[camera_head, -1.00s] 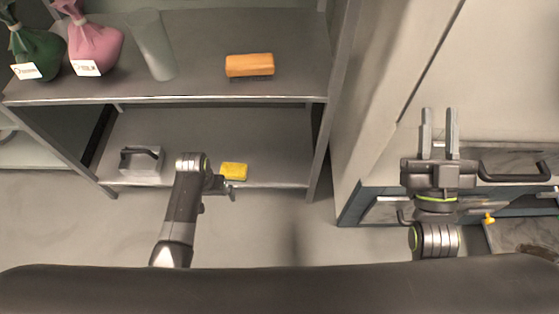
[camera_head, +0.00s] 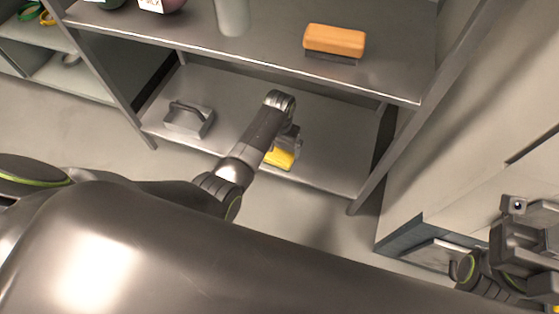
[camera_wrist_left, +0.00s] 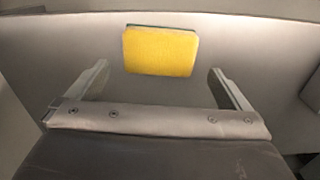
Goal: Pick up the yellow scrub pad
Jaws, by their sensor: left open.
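The yellow scrub pad (camera_head: 279,158) lies on the lower shelf near its front edge, partly hidden behind my left arm in the head view. In the left wrist view the pad (camera_wrist_left: 160,51) is whole, with a thin dark edge along its top. My left gripper (camera_wrist_left: 158,82) is open. The pad sits just beyond and between its two fingers, and a gap separates it from the gripper's palm. In the head view my left gripper (camera_head: 288,138) is mostly hidden by its own wrist. My right gripper (camera_head: 532,244) is at the right edge, cut off, away from the pad.
The lower shelf (camera_head: 225,143) also holds a grey block with a dark handle (camera_head: 189,117) to the left. The upper shelf (camera_head: 275,47) is above, with an orange brush (camera_head: 335,41) and a frosted cylinder (camera_head: 232,15). A shelf post (camera_head: 385,160) stands to the right.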

